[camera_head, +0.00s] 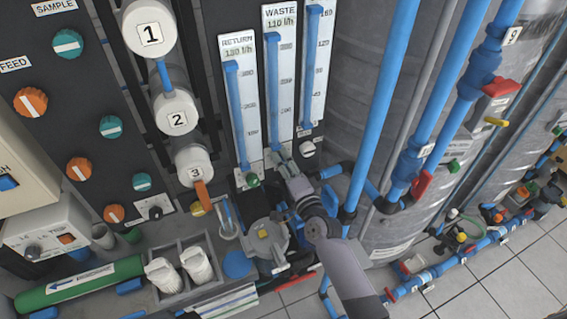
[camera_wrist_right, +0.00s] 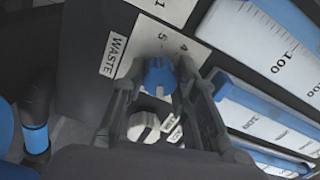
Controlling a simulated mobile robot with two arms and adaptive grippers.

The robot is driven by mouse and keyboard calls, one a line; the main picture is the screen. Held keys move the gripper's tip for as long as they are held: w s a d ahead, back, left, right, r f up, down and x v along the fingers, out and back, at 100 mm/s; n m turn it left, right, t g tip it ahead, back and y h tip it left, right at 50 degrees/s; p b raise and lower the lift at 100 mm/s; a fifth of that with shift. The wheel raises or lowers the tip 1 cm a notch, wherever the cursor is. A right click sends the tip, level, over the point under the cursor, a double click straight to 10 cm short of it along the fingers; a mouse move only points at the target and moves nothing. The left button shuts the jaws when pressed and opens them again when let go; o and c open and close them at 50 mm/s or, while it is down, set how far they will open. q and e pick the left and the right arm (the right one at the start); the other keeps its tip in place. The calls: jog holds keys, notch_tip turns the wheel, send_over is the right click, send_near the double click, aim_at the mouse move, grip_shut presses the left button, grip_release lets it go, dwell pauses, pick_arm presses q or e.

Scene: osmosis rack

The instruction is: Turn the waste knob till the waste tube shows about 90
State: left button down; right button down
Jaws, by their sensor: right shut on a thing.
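The waste tube (camera_head: 274,75) stands upright under a label reading WASTE 110 l/h, with a blue column inside it. My right gripper (camera_head: 281,157) is at the foot of this tube, its arm coming from the lower right. In the right wrist view, the waste knob (camera_wrist_right: 159,76) is blue and sits between the two fingers of my right gripper (camera_wrist_right: 158,88), which is shut on it. A WASTE label (camera_wrist_right: 115,56) is beside it. In the head view the gripper hides most of the knob. My left gripper is not in view.
The return tube (camera_head: 235,90), labelled 130 l/h, is to the left, with a green knob (camera_head: 252,180) below. A third tube (camera_head: 315,60) and a white knob (camera_head: 307,148) are to the right. Blue pipes (camera_head: 384,100) rise close to the right.

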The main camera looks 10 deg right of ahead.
jog(key=shift+f, duration=0.1)
dwell(0.4)
jog(key=c, duration=1.2)
grip_release()
jog(key=shift+c, duration=0.2)
jog(key=s+d, duration=0.2)
jog(key=s, duration=0.9)
jog(key=shift+s, duration=0.4)
jog(key=shift+d, duration=0.1)
